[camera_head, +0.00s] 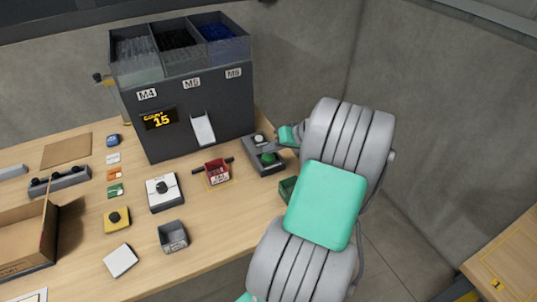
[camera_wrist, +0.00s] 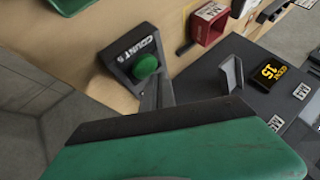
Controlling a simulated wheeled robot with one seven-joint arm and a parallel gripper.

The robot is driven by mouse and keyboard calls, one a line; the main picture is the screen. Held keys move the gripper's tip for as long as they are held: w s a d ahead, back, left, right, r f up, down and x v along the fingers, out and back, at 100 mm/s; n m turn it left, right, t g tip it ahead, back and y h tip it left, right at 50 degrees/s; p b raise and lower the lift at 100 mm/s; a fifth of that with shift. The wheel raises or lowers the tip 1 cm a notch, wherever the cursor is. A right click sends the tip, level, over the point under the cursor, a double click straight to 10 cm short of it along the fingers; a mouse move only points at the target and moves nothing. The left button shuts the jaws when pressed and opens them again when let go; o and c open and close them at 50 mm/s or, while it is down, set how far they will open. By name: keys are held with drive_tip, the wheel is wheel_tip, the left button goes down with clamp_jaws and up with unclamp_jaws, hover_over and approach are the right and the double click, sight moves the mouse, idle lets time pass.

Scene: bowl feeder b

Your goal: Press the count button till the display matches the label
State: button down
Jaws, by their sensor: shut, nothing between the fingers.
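The feeder's display (camera_head: 159,119) reads COUNT 15 in yellow; it also shows in the wrist view (camera_wrist: 268,72). In the wrist view the green button (camera_wrist: 146,65) sits below white lettering that starts with COUNT. My gripper (camera_wrist: 158,90) is shut and empty, its tips close to the green button; contact cannot be told. A red bin (camera_head: 217,170) carries a white label (camera_head: 219,178), too small to read surely.
The grey feeder (camera_head: 200,105) has bins marked M4, M5 and M6. A white box with a black knob (camera_head: 164,191), a grey bin (camera_head: 173,236), a yellow button box (camera_head: 117,219) and a cardboard box (camera_head: 25,245) stand on the wooden table. A green bin (camera_head: 288,189) is partly behind my arm.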

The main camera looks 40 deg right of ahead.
sight(271, 158)
drive_tip(key=shift+r+p, duration=1.95)
drive_tip(key=shift+r, duration=0.6)
idle(0.8)
drive_tip(key=shift+r, duration=0.3)
wheel_tip(271, 158, up, 3)
drive_tip(key=m+p, duration=1)
drive_tip(key=m, duration=0.6)
drive_tip(key=shift+d+r+m+y, duration=0.1)
drive_tip(key=shift+m+y, duration=0.3)
